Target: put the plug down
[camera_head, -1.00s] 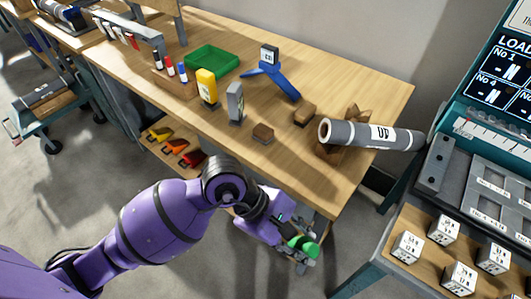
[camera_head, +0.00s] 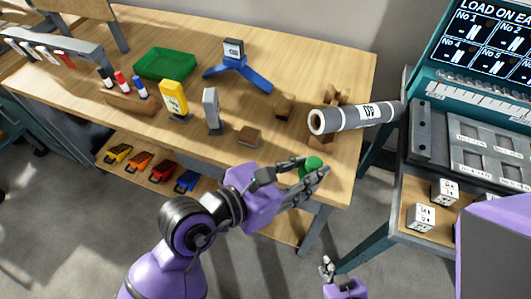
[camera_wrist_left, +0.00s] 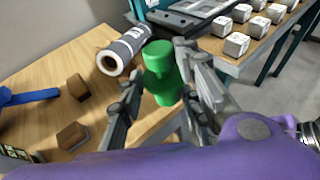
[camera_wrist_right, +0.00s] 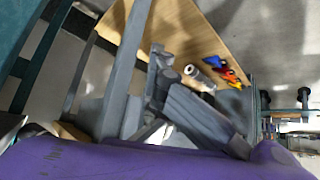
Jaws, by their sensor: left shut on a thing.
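The green plug (camera_head: 311,168) is held in my left gripper (camera_head: 307,177), over the front right corner of the workbench. In the left wrist view the plug (camera_wrist_left: 160,72) stands between the two fingers (camera_wrist_left: 165,105), which are shut on it. A grey roll (camera_head: 362,117) with a white hollow end rests on wooden blocks behind the plug; it also shows in the left wrist view (camera_wrist_left: 124,50). My right gripper (camera_head: 328,268) is low at the bottom, in front of the bench, with its opening unclear. In the right wrist view its dark fingers (camera_wrist_right: 175,95) overlap.
A teal machine (camera_head: 415,110) with white cubes stands at right.

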